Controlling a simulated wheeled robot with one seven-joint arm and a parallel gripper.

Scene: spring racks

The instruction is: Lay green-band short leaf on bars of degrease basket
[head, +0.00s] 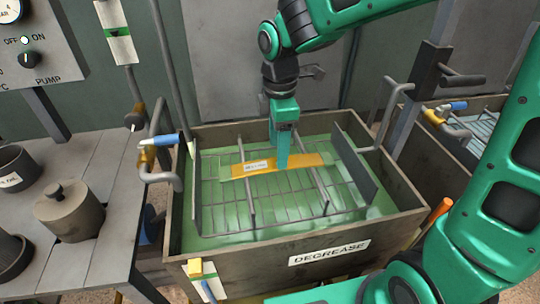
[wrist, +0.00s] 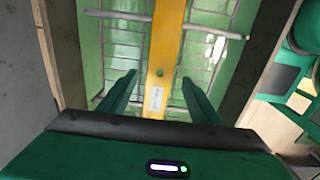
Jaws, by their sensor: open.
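A yellow-orange leaf (head: 307,161) with a white label lies across the bars of the basket (head: 282,202) in the tank marked DEGREASE (head: 400,232). Its ends look greenish in the head view, but I cannot clearly make out a band. My gripper (head: 283,163) points down over the leaf's middle. In the wrist view my gripper (wrist: 160,88) is open, with one finger on each side of the leaf (wrist: 163,45) and a gap on both sides. The fingers hide a little of the leaf in the head view.
The tank's walls and the basket's raised side plates (head: 355,165) stand close around. A blue-handled tap (head: 166,140) is at the left edge. A bench (head: 100,180) with dark pots (head: 69,208) stands left. Another tank (head: 468,135) is at the right.

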